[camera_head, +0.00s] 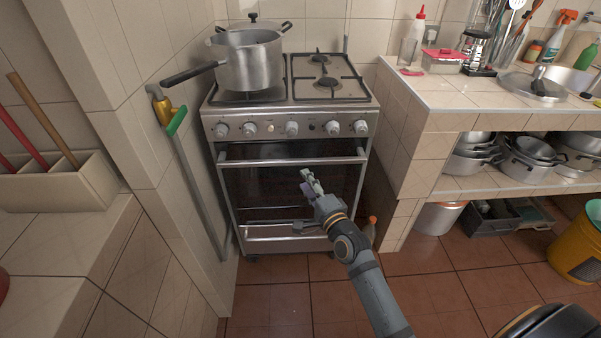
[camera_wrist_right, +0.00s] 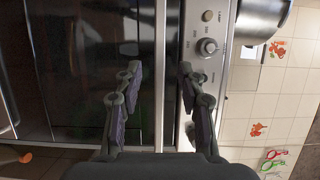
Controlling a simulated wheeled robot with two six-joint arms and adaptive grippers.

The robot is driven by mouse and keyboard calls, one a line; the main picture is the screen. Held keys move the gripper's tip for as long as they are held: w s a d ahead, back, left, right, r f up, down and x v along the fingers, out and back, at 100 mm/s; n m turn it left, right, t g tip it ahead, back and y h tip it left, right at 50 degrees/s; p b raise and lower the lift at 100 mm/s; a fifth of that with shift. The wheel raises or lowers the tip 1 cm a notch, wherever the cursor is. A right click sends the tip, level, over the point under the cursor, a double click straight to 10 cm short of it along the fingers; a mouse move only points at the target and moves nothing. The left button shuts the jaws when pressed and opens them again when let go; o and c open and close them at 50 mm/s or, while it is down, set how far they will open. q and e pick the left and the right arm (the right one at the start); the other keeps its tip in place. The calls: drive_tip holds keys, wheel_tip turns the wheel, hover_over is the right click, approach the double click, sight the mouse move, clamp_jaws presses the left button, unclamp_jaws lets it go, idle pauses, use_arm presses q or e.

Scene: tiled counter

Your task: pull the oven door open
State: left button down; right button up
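The stove's oven door (camera_head: 262,188) has a dark glass front and looks shut, upright under the knob panel. Its silver handle (camera_head: 290,161) runs across the top of the door. My right gripper (camera_head: 310,180) is in front of the door, a little below the handle in the head view. In the right wrist view, which is turned sideways, the gripper (camera_wrist_right: 158,68) is open. The handle (camera_wrist_right: 160,90) shows as an upright bar between its fingers. I cannot tell whether they touch it or how far off it is. My left gripper is not in view.
A steel pot (camera_head: 250,65) with a long handle stands on the stove top. A tiled wall and a green-topped stick (camera_head: 195,175) are close on the left. A tiled counter (camera_head: 415,130) is on the right. The tiled floor (camera_head: 275,300) before the stove is clear apart from my arm.

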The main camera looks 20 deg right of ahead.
sight(294, 164)
drive_tip(key=w, duration=0.3)
drive_tip(key=w+b, duration=0.1)
drive_tip(key=w, duration=0.2)
drive_tip(key=w+a, duration=0.1)
drive_tip(key=w, duration=0.2)
drive_tip(key=shift+w+b, duration=0.25)
drive_tip(key=shift+b, duration=0.1)
drive_tip(key=shift+w+a, duration=0.15)
drive_tip(key=shift+w, duration=0.3)
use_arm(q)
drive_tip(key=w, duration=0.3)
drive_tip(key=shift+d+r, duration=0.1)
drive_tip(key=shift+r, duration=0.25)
use_arm(e)
drive_tip(key=shift+c, duration=0.4)
clamp_jaws()
